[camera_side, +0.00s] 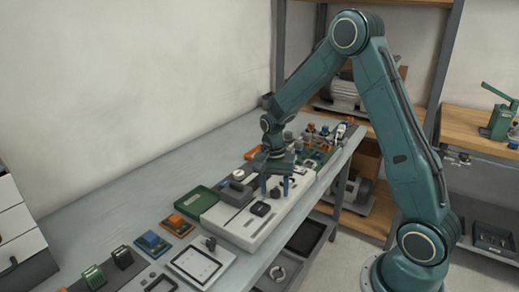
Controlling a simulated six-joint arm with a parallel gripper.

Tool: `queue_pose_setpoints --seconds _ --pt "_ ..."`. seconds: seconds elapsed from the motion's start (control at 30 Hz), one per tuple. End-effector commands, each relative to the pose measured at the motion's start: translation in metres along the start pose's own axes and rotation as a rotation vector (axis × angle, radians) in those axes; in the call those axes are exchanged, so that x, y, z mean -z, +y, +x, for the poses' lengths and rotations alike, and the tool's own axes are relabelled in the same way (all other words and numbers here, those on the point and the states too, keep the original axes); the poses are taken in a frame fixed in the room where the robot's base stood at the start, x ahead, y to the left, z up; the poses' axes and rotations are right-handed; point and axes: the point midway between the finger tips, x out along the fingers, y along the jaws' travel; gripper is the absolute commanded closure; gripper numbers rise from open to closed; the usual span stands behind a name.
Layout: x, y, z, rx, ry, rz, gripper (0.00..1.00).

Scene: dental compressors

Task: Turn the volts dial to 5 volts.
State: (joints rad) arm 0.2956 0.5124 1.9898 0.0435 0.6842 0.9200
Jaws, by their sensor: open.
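My gripper (275,186) points down over the far half of a long pale grey panel (238,229) on the bench. Its two blue fingers are apart, with nothing visible between them. Small dark knobs and a dark square block (261,209) sit on the panel near the fingers. I cannot tell which of these is the volts dial, and no markings or volt numbers can be read at this size. Whether the fingers touch any part of the panel is unclear.
A green tray (201,200) lies left of the panel. Orange and blue units (152,243) and a pale framed plate (200,262) stand nearer. Several small coloured parts (318,138) crowd the bench's far end. A wall rises behind; bare bench top (100,209) runs along it.

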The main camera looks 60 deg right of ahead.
Motion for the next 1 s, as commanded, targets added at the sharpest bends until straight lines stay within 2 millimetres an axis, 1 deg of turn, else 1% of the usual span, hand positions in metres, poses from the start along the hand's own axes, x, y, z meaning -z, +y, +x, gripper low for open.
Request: queue_pose_setpoints --seconds 0.23,0.27,0.4,0.47,0.5,0.77,1.0 --pt "-0.0001 0.0002 0.0008 0.0 0.0 0.0 0.5" --pt "-0.0001 0.0002 0.0008 0.0 0.0 0.0 0.52" --pt "-0.0001 0.0002 0.0007 -0.001 0.0 0.0 0.8" --pt "-0.0001 0.0002 0.0006 -0.001 0.0 0.0 0.91" --pt "0.0 0.0002 0.0006 -0.001 0.0 0.0 0.95" --pt "-0.0001 0.0004 0.0005 -0.001 0.0 -0.015 0.95" --pt "-0.0004 0.0007 0.0007 -0.001 0.004 -0.091 0.95"
